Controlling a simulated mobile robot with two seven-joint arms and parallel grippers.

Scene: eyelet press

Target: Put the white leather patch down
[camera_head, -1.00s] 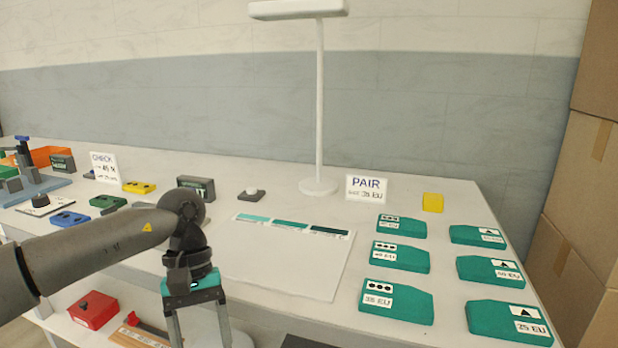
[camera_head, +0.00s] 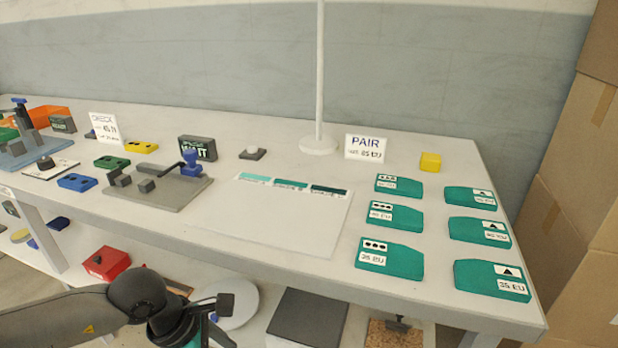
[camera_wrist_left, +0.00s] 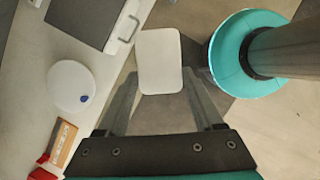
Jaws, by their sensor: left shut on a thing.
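The white leather patch (camera_wrist_left: 160,58) shows in the left wrist view as a pale rounded rectangle at the fingertips. My left gripper (camera_wrist_left: 160,84) is shut on it, one finger at each side. My right gripper is in neither view.
The white table (camera_head: 400,300) holds a blank white sheet (camera_head: 285,225) with teal swatches, several teal blocks at right, a grey press (camera_head: 165,190) and a lamp (camera_head: 319,100). A lower shelf carries a white disc (camera_head: 240,310), a dark panel (camera_head: 308,318) and a red box (camera_head: 106,262).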

